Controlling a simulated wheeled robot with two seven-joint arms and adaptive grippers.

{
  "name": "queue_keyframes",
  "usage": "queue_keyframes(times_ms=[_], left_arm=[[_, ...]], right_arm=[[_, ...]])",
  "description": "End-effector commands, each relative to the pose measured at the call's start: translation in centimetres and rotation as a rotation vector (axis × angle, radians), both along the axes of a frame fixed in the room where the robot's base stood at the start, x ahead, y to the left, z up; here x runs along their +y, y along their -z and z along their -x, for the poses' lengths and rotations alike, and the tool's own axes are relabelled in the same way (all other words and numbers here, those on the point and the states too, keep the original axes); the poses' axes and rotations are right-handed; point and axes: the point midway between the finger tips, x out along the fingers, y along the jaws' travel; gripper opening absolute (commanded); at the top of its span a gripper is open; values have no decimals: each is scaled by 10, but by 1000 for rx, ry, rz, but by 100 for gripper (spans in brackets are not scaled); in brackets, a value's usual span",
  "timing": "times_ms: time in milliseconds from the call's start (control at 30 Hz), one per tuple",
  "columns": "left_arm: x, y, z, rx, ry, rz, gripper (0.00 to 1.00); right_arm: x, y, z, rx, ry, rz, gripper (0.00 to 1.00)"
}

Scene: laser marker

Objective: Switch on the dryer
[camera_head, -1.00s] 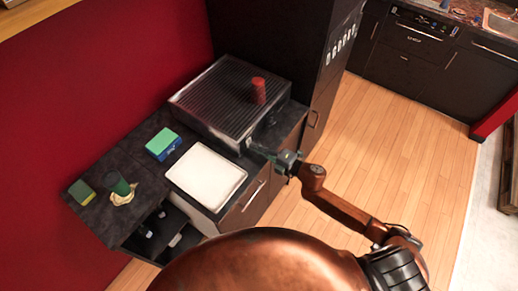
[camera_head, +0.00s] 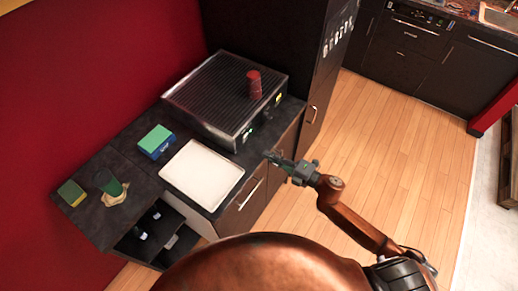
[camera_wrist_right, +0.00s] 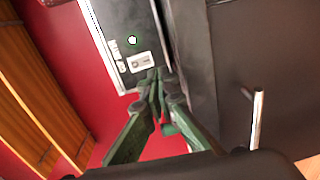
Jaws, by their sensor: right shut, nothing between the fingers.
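The dryer (camera_head: 215,95) is the dark machine with a ribbed top on the counter. A small yellow-green lit spot (camera_head: 278,99) shows on its front. My left gripper is not in view.
A red cup (camera_head: 254,85) stands on the dryer's top. A white tray (camera_head: 203,173) lies on the counter beside a green and blue box (camera_head: 157,141). A green cup (camera_head: 110,184) and a sponge (camera_head: 71,193) are farther left. Open wooden floor lies to the right.

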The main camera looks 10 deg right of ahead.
Motion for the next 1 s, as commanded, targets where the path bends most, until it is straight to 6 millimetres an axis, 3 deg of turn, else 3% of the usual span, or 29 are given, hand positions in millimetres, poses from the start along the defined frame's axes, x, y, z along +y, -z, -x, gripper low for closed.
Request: queue_keyframes(times_ms=[100, 300, 1000], left_arm=[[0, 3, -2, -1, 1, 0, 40], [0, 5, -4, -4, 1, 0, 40], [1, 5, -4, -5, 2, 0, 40]], right_arm=[[-18, 6, 18, 3, 3, 1, 0], [-33, 8, 34, 2, 3, -1, 0], [-37, 10, 36, 5, 5, -3, 0]])
